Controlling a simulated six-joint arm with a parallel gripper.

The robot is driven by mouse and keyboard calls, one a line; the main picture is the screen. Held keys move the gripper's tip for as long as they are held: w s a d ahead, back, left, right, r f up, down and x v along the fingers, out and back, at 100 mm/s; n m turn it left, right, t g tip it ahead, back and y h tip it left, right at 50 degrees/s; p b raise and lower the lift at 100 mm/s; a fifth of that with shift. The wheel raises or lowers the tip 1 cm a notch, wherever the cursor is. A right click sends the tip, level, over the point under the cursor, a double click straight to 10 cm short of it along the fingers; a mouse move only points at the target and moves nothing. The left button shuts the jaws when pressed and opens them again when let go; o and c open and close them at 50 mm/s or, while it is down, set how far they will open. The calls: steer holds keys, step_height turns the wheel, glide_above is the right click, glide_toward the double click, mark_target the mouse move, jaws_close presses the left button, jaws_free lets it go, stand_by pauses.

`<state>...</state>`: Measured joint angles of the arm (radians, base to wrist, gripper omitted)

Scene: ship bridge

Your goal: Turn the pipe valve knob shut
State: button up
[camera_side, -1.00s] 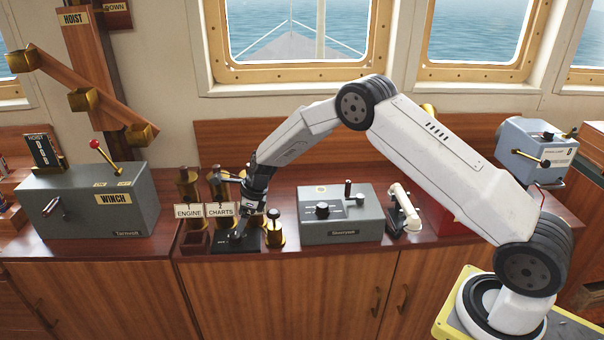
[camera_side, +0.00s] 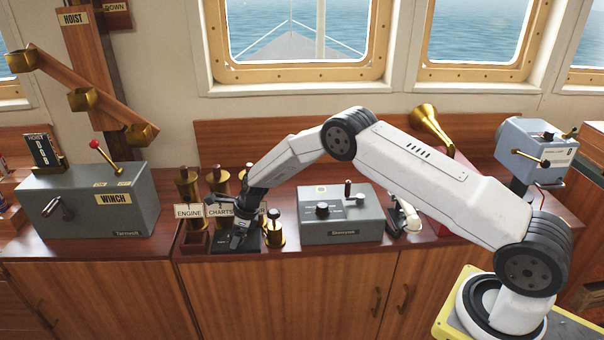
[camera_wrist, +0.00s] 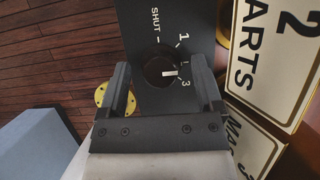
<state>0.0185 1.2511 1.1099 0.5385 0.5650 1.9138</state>
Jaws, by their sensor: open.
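The round black valve knob (camera_wrist: 160,72) sits on a dark plate (camera_wrist: 133,18) marked SHUT, 1 and 3, with a partly readable mark between 1 and 3. Its white pointer line faces right in the wrist view, toward the 3 side and away from SHUT. My gripper (camera_wrist: 162,82) is open, with one finger to each side of the knob; I cannot tell whether either finger touches it. In the side view my gripper (camera_side: 239,243) is low over the dark plate (camera_side: 224,252) on the counter and hides the knob.
Brass voice pipes with ENGINE (camera_side: 188,211) and CHARTS (camera_side: 219,211) signs stand close behind. A grey control box (camera_side: 342,228) is further right, the grey WINCH box (camera_side: 90,205) to the left.

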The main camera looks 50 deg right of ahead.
steer(key=shift+c, duration=0.2)
jaws_close()
steer(key=shift+n+g+y, duration=0.4)
steer(key=shift+n, duration=1.1)
steer(key=shift+o, duration=0.2)
jaws_free()
